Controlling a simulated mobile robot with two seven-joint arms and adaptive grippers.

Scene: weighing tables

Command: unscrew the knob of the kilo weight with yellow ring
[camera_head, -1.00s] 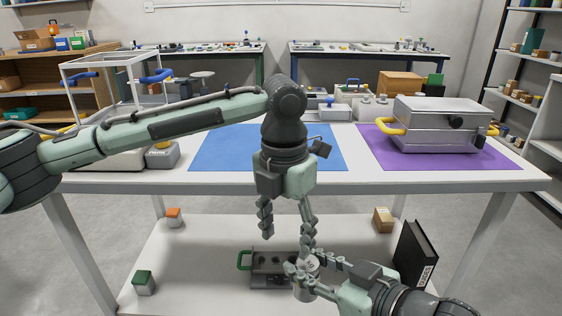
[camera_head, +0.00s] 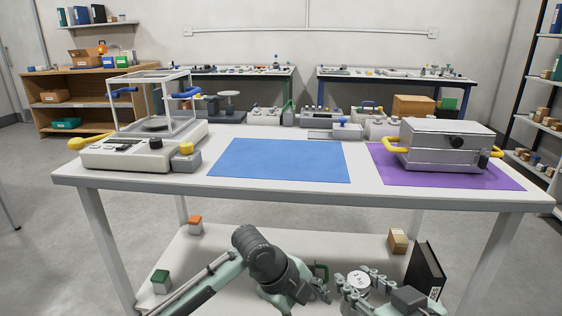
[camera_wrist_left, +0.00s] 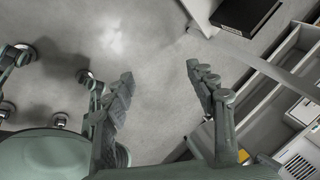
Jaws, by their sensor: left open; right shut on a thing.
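My right gripper (camera_head: 355,277) is shut on a pale metal cylinder (camera_head: 358,284) with dark lettering on its top, above the table's lower shelf in the head view. No yellow ring or raised knob can be made out on it; the fingers cover part of its side. My left gripper (camera_head: 318,288) is just left of it in the head view, low and partly hidden by its own wrist. In the left wrist view, the left gripper (camera_wrist_left: 160,72) is open, with nothing between its fingers and grey floor behind them.
The lower shelf (camera_head: 210,265) bears a green-topped block (camera_head: 160,281), an orange-topped block (camera_head: 195,225), a wooden block (camera_head: 398,241) and a black binder (camera_head: 425,270). Above are a balance (camera_head: 140,150), blue mat (camera_head: 280,160) and metal case (camera_head: 447,145). The blue mat is clear.

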